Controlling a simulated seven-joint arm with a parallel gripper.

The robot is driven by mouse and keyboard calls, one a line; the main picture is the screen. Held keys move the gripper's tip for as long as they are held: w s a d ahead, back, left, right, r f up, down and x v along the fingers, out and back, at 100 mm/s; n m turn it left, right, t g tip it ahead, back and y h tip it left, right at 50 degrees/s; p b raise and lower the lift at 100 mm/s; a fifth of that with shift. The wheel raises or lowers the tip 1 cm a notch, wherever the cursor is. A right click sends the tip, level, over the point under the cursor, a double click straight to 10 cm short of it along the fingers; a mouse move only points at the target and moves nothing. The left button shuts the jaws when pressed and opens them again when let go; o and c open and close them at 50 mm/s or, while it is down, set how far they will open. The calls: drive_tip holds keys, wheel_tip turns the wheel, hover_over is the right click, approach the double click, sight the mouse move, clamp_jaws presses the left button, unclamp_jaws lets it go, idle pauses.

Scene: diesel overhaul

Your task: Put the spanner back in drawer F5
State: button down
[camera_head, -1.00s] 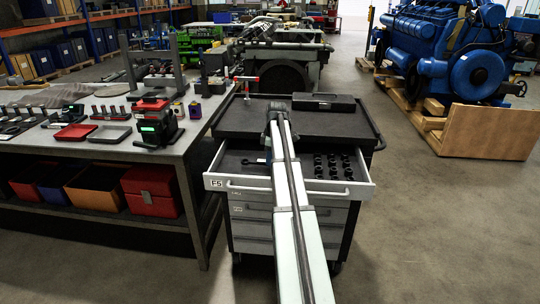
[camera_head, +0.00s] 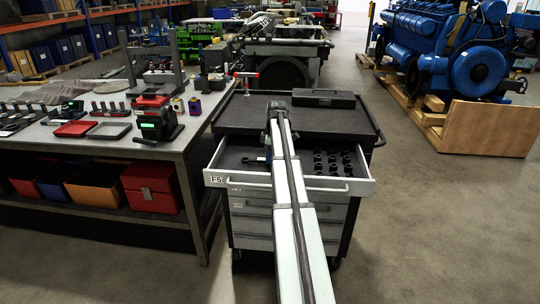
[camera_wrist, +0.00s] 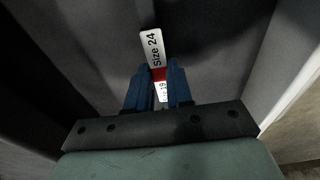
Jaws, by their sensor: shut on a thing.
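Drawer F5 (camera_head: 194,180) is the open top drawer of the grey tool cabinet, with its F5 label at the front left. My arm reaches over it and hides its middle. In the wrist view my gripper (camera_wrist: 160,75) has its blue fingers close together, pointing down toward a dark grey surface between paler walls. A narrow piece with a red band and white labels, one reading "Size 24" (camera_wrist: 152,48), shows at and between the fingertips. It appears to be the spanner, held by my gripper; its ends are not clearly visible.
Several black sockets (camera_head: 333,163) stand in the right part of the drawer. A dark closed case (camera_head: 323,98) lies on the cabinet top (camera_head: 235,118). A workbench (camera_head: 190,145) with trays and tools stands close at the left.

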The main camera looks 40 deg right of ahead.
drive_tip(key=shift+f, duration=0.65)
drive_tip(key=c, duration=0.9)
unclamp_jaws()
drive_tip(key=shift+c, duration=0.2)
